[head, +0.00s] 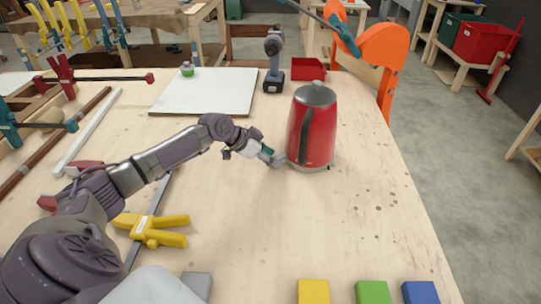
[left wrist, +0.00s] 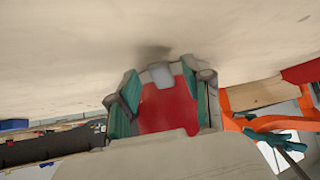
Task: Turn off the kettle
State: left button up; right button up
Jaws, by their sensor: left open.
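The red kettle (head: 320,130) with a grey lid and dark handle stands upright on the wooden table. My left gripper (head: 271,157) is low at the kettle's left side, close to its base. In the left wrist view my left gripper (left wrist: 163,98) is open, with its green-padded fingers on either side of the red kettle body (left wrist: 168,112). A small grey tab (left wrist: 161,73) at the kettle's base shows between the fingertips. I cannot tell whether the fingers touch it. My right gripper is not in view.
A white board (head: 205,92) with a small green-topped item, a drill (head: 274,62) and a red tray (head: 309,69) lie behind. A yellow clamp (head: 152,228) lies left, near my arm. Yellow (head: 313,291), green (head: 373,292) and blue (head: 420,292) blocks sit at the front. The table right of the kettle is clear.

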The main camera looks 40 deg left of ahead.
aim_at(277, 158)
pick_arm(q)
grip_shut()
jog(key=shift+r+p, duration=0.4)
jog(key=shift+p, duration=0.35)
jog(key=g+p, duration=0.1)
jog(key=p, duration=0.1)
jog(key=r+g+y+p, duration=0.1)
jog(key=p, duration=0.2)
jog(key=r+g+y+p, duration=0.1)
jog(key=p, duration=0.1)
jog(key=shift+w+d+g, duration=0.25)
jog(key=shift+w+g, duration=0.1)
jog(key=shift+g, duration=0.05)
jog(key=shift+w+d+r+g+y+p, duration=0.1)
jog(key=shift+w+g+y+p, duration=0.05)
jog(key=shift+g+y+p, duration=0.45)
jog(key=shift+w+d+g+y+p, duration=0.1)
jog(key=shift+g+y+p, duration=0.35)
jog(key=shift+p, duration=0.2)
grip_release()
